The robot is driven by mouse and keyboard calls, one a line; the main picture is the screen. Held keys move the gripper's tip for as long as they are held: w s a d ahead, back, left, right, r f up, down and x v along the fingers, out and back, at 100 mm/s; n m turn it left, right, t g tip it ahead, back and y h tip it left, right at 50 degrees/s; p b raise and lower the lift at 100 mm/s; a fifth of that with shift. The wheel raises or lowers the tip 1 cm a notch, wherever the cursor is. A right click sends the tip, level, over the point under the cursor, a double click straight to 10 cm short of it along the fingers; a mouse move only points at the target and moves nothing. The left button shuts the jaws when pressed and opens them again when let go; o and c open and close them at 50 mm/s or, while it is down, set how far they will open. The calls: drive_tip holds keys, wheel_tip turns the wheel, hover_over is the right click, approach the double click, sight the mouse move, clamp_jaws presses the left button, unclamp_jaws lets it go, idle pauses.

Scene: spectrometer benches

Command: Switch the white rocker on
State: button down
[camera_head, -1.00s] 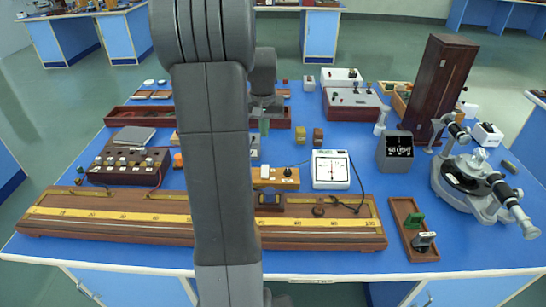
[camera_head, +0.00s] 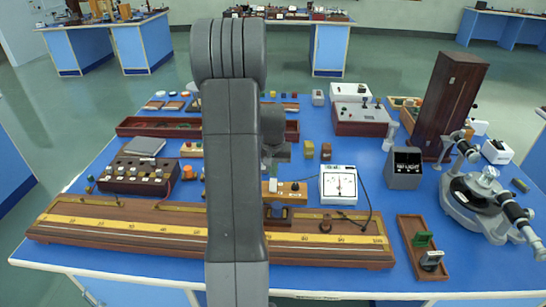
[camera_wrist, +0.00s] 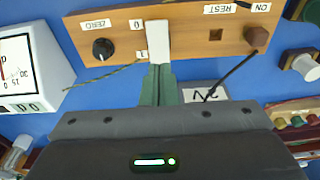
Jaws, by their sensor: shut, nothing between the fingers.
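The white rocker (camera_wrist: 158,40) stands on a wooden panel (camera_wrist: 185,28) in the wrist view, beside small labels 0 and 1. My gripper (camera_wrist: 157,72) is shut and empty. Its green fingertips are at the lower end of the rocker in the picture; I cannot tell whether they touch it. I cannot tell which way the rocker is tipped. In the head view the wooden unit (camera_head: 292,187) is partly behind my arm, with my gripper (camera_head: 272,171) just over its back side.
A black ZERO knob (camera_wrist: 103,49) and a brown button (camera_wrist: 256,38) flank the rocker. The white meter (camera_head: 338,184) stands close to the right of the unit, with a black cable. A long wooden scale (camera_head: 130,228) lies in front.

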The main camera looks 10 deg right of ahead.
sight(273, 180)
drive_tip(key=shift+w+f, duration=0.15)
drive_tip(key=shift+f, duration=1.1)
drive_tip(key=shift+p, duration=0.35)
drive_tip(key=shift+w+d+f+g, duration=0.1)
drive_tip(key=shift+w+f+g, duration=0.05)
drive_tip(key=shift+f+g, duration=0.15)
drive_tip(key=shift+r, duration=0.1)
drive_tip(key=shift+s+a+r, duration=0.15)
drive_tip(key=shift+s, duration=0.25)
drive_tip(key=shift+s+a+r, duration=0.1)
drive_tip(key=shift+s, duration=0.3)
drive_tip(key=shift+r, duration=0.1)
